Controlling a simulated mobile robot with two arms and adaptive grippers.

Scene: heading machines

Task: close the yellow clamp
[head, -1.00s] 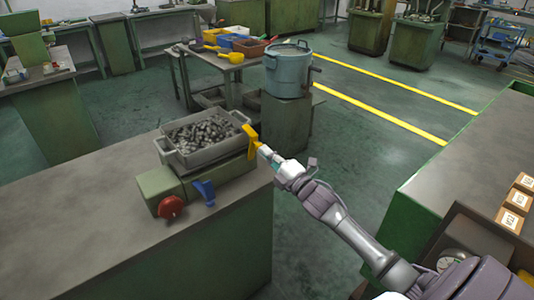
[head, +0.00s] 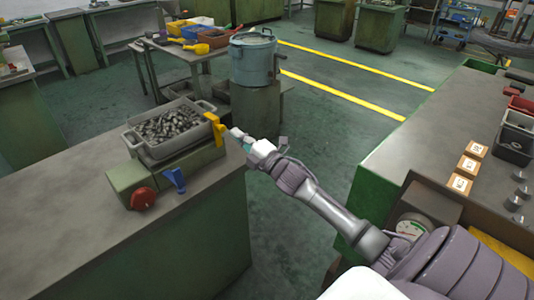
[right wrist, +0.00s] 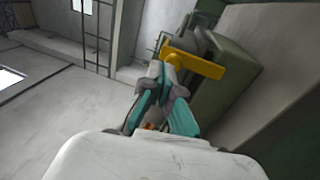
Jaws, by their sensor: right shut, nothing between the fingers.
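The yellow clamp (head: 214,130) is a bent lever at the right end of a green fixture (head: 131,180) on the near left workbench. It stands beside a grey bin of metal parts (head: 205,137). In the right wrist view the clamp (right wrist: 200,64) lies just beyond my fingertips. My right gripper (head: 238,134) is shut and empty, just right of the clamp; its fingers also show in the right wrist view (right wrist: 160,76). I cannot tell whether they touch the clamp. My left gripper is out of view.
A blue lever (head: 175,180) and a red knob (head: 143,198) are on the fixture's near side. A blue-grey pot (head: 253,62) stands behind. Another workbench (head: 430,125) with small boxes (head: 467,166) is at right. Open floor lies between the benches.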

